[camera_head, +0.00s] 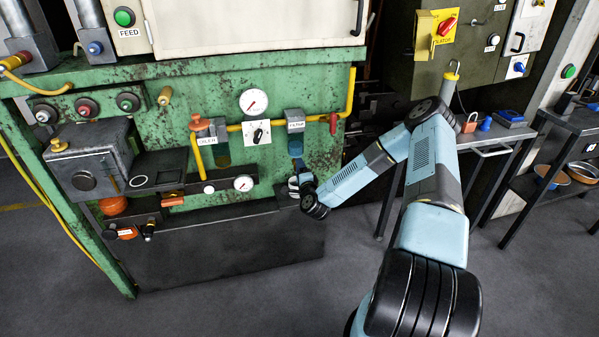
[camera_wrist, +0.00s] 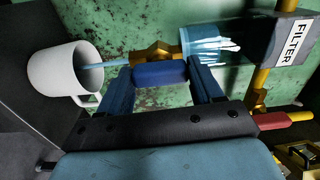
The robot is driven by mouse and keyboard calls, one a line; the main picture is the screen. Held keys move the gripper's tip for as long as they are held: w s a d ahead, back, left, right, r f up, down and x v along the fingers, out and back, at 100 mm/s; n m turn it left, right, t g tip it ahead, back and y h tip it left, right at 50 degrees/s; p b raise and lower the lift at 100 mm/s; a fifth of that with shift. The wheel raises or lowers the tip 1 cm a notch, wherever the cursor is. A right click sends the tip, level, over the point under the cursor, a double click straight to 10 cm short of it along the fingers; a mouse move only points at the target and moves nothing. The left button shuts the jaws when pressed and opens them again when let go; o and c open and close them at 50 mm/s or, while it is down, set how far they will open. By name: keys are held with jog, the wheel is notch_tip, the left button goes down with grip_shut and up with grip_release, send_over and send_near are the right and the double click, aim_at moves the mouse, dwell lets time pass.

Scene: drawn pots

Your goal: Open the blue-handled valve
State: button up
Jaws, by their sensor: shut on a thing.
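The blue handle (camera_wrist: 159,74) of the brass valve (camera_wrist: 155,54) lies between the two fingers of my gripper (camera_wrist: 161,84) in the wrist view. My gripper is shut on it. The valve sits at the outlet of the clear bowl (camera_wrist: 208,45) under the grey filter (camera_wrist: 290,42). A thin pale blue stream (camera_wrist: 116,63) runs from the valve into a white mug (camera_wrist: 58,76). In the head view my gripper (camera_head: 301,184) is below the filter (camera_head: 295,121) on the green machine; my arm and gripper hide the handle there.
A red lever (camera_wrist: 272,121) is near the right finger; a red handle (camera_head: 333,122) shows right of the filter in the head view. A yellow pipe (camera_head: 350,92), a gauge (camera_head: 254,102) and the oiler (camera_head: 199,142) surround the filter. A side table (camera_head: 490,137) stands right.

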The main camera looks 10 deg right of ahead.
jog(key=shift+d+f+m, duration=0.1)
jog(key=shift+m, duration=0.3)
jog(key=shift+c, duration=0.2)
jog(key=o, duration=1.1)
jog(key=shift+w, duration=0.1)
jog(key=shift+c, duration=0.2)
jog(key=s, duration=1.3)
jog(key=shift+s, duration=0.4)
